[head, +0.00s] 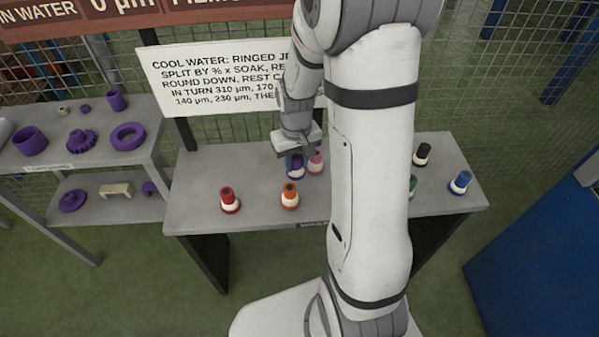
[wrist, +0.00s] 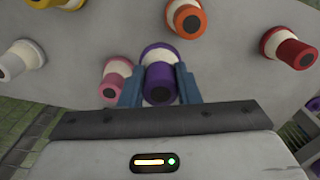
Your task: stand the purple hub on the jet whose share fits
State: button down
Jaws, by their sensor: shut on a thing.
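In the head view my gripper (head: 296,155) is low over the table, beside the pink jet (head: 316,163). The red jet (head: 230,200) and orange jet (head: 290,196) stand nearer the front.
The black (head: 422,154) and blue jets (head: 460,182) stand right on the grey table (head: 262,218); the green jet (head: 412,186) is partly behind my arm. A yellow jet (wrist: 22,60) shows in the wrist view. Purple parts fill the left shelf (head: 100,167). My arm partly covers the notice (head: 200,75).

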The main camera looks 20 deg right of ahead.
aim_at(296, 173)
jog(key=shift+f, duration=2.6)
jog(key=c, duration=1.1)
grip_release()
jog(key=shift+b, duration=0.3)
notch_tip(296, 173, up, 12)
jog(key=shift+r+p, duration=0.2)
jog(key=shift+p, duration=0.5)
jog(key=s+a+r, duration=0.1)
jog(key=s+r, duration=0.2)
jog(key=s, duration=0.1)
jog(key=s+a+r+t, duration=0.1)
jog(key=s+r, duration=0.2)
jog(key=s, duration=0.2)
jog(key=s+a+r+t, duration=0.1)
jog(key=s+a+r, duration=0.1)
jog(key=s+r, duration=0.1)
jog(key=shift+s+r, duration=0.15)
jog(key=shift+s, duration=0.6)
jog(key=shift+s+a, duration=0.1)
jog(key=shift+s, duration=0.25)
jog(key=shift+c, duration=1.3)
jog(key=shift+m, duration=0.3)
jog(key=shift+c, duration=0.2)
